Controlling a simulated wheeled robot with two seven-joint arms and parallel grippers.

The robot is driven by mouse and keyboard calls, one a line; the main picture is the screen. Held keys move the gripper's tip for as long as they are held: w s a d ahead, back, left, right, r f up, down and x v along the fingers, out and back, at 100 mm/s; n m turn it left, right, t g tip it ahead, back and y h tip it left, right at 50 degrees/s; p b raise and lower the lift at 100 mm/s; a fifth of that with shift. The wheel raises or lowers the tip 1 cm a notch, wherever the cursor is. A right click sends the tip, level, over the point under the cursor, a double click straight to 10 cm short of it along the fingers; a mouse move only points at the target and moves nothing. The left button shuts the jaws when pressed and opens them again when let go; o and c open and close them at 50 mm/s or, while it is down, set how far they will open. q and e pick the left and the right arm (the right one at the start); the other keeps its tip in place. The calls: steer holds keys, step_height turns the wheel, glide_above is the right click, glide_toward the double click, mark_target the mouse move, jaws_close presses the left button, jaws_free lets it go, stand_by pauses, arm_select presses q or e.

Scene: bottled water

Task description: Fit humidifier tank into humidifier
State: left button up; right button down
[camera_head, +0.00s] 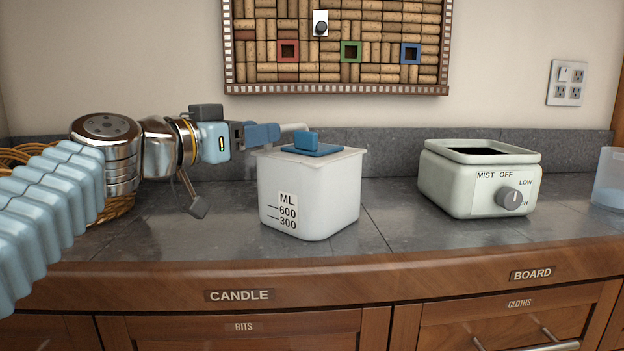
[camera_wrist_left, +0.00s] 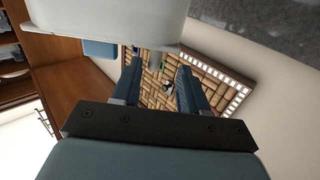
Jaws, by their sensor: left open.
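The white humidifier tank (camera_head: 310,200), marked ML, 600 and 300, stands upright on the counter in the middle of the head view. A blue plate (camera_head: 327,152) and a small blue block lie on its top, with a pale bar beside them. My left gripper (camera_head: 272,132) reaches in from the left at the height of the tank's top; its blue fingers are apart. I cannot tell whether they touch the bar. In the left wrist view, the tank (camera_wrist_left: 110,20) fills the upper left. The pale green humidifier (camera_head: 450,185), with an open top and grey knob, stands to the right.
A clear container (camera_head: 610,180) stands at the far right edge. Bare counter (camera_head: 392,215) lies between tank and humidifier. A low grey backsplash (camera_head: 385,150) runs behind them, below a cork board (camera_head: 335,75). The wooden counter edge (camera_head: 340,265) is in front.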

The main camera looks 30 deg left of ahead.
mark_target(302, 127)
arm_select(q)
steer(key=shift+x, duration=0.85)
steer(key=p+x, duration=0.1)
steer(key=x, duration=0.1)
steer(key=p+x, duration=0.1)
steer(key=x, duration=0.1)
steer(key=shift+w+d, duration=0.2)
steer(key=shift+d, duration=0.2)
steer(key=shift+w+f, duration=0.15)
steer(key=shift+w, duration=0.15)
steer(key=shift+d, duration=0.1)
steer(key=shift+c, duration=0.4)
jaws_close()
